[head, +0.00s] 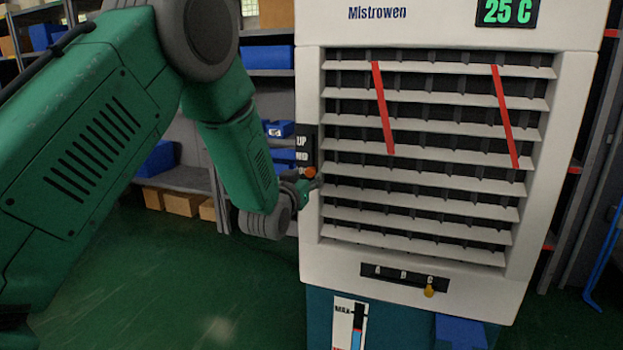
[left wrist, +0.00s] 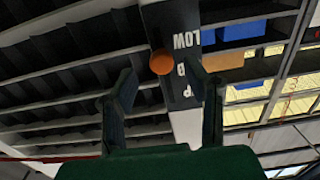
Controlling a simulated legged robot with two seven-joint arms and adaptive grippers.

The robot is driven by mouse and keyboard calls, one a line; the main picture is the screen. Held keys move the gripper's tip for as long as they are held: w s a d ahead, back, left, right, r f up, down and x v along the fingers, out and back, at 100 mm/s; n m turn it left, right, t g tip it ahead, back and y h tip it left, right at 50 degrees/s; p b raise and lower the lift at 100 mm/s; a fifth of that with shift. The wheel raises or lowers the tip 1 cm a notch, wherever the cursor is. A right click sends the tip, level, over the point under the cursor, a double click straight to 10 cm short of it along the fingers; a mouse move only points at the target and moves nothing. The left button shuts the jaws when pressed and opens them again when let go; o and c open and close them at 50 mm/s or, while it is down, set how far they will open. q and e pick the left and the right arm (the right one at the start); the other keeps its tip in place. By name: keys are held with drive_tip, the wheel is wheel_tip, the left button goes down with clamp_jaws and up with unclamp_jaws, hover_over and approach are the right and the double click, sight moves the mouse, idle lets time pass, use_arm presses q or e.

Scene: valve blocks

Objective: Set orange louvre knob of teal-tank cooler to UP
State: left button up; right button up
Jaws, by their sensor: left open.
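The tall white cooler (head: 312,80) with a teal tank (head: 320,308) stands in front of me. Its orange louvre knob (head: 309,172) sits on a dark strip on the left side, below the UP and MID labels. In the left wrist view the orange knob (left wrist: 162,61) shows near the LOW and MID lettering; its exact setting is hard to tell. My left gripper (head: 306,186) is at the knob, just below it in the head view. In the wrist view the open fingers (left wrist: 162,76) lie either side of the knob, with gaps. My right gripper is out of view.
A yellow knob (head: 429,291) sits at C on the lower A-B-C slot. Red ribbons (head: 383,108) hang over the louvre slats. Shelves with blue bins (head: 158,157) and cardboard boxes (head: 182,203) stand behind. Green floor at the left is clear.

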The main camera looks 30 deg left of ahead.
sight(313, 140)
use_arm(q)
drive_tip(key=shift+b+x, duration=0.35)
drive_tip(key=shift+x, duration=1.6)
drive_tip(key=shift+a, duration=0.15)
clamp_jaws()
wheel_tip(313, 140, up, 7)
drive_tip(key=p, duration=0.6)
drive_tip(key=shift+r, duration=0.25)
unclamp_jaws()
drive_tip(key=shift+s+r, duration=0.1)
